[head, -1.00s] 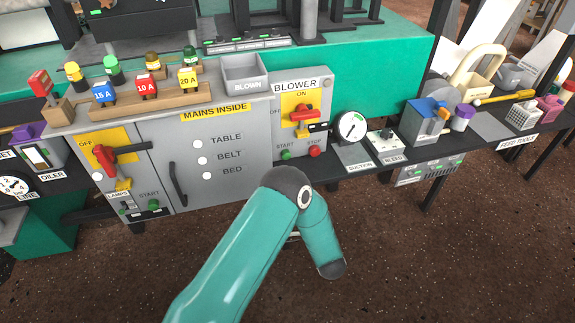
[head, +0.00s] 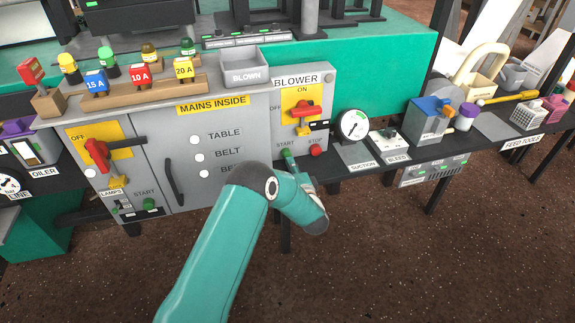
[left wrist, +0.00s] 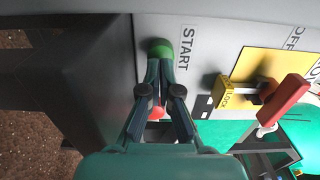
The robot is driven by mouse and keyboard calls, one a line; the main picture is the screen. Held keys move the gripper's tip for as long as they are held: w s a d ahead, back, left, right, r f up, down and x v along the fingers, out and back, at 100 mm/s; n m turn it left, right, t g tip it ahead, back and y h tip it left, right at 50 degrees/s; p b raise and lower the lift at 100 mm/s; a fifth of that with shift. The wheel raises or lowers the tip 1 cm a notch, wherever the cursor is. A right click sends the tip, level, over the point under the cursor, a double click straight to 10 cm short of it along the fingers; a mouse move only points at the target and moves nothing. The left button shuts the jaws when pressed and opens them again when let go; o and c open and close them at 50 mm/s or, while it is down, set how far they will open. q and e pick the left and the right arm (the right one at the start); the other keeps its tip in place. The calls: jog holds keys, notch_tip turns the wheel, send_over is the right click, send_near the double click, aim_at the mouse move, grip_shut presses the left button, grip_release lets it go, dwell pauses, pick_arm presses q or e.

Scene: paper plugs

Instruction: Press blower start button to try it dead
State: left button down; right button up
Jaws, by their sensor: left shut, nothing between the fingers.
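The blower box (head: 320,77) is a grey panel with START and STOP buttons under a yellow plate. The green START button (left wrist: 160,46) shows in the left wrist view right at the tips of my left gripper (left wrist: 160,63), which is shut and empty. The tips overlap the button's lower edge; I cannot tell whether they touch or press it. The red STOP button (head: 316,151) is just to the right. My right gripper is not in view.
The red blower handle (head: 306,110) sits on the yellow plate above the buttons, with a yellow lock piece (left wrist: 240,95) beside it. The mains cabinet (head: 232,135) is to the left. The suction gauge (head: 353,125) and bleed block (head: 389,140) stand right of the box.

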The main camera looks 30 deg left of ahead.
pick_arm(q)
jog(key=shift+w+a, duration=0.4)
pick_arm(e)
jog(key=shift+f, duration=0.25)
